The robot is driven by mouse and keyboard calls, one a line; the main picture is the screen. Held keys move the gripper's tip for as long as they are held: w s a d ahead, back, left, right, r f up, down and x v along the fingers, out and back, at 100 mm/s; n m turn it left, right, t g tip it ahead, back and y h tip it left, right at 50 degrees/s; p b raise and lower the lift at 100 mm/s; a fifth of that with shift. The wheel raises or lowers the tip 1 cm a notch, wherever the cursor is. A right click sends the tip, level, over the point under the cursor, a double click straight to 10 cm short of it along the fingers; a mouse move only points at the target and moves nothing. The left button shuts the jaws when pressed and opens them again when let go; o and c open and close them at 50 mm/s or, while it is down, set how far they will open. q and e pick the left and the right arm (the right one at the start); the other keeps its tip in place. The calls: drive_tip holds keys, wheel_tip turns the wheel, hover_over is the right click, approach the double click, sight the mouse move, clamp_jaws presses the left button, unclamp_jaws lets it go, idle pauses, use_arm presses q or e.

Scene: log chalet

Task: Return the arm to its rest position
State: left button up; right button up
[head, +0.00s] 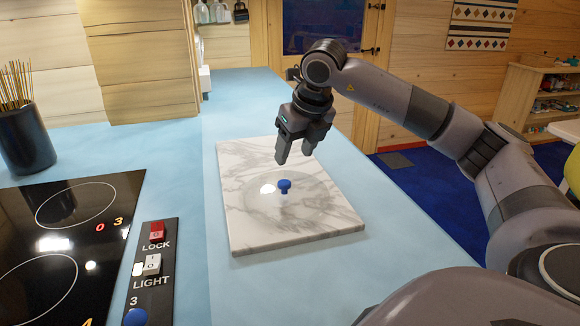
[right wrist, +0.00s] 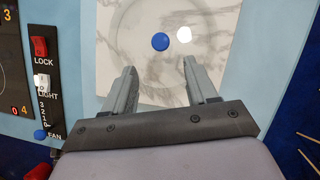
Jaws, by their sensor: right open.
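My right gripper (head: 295,154) is above the far part of a marble board (head: 320,218), its fingers pointing down and apart, with nothing between them. In the right wrist view its two fingers (right wrist: 155,80) also stand apart and empty. A clear glass lid (head: 262,205) with a blue knob (head: 285,186) lies on the board, below and nearer than the fingers. The knob also shows in the right wrist view (right wrist: 160,41), beyond the fingertips. My right arm reaches in from the right edge. My left gripper is not in view.
A black cooktop (head: 60,250) is at the left, with a panel of switches (head: 150,265) beside it. A dark holder of sticks (head: 25,140) stands at the back left. The blue counter (head: 235,105) is clear beyond the board. A wooden shelf (head: 510,95) stands at the far right.

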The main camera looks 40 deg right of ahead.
drive_tip(key=shift+v, duration=1.1)
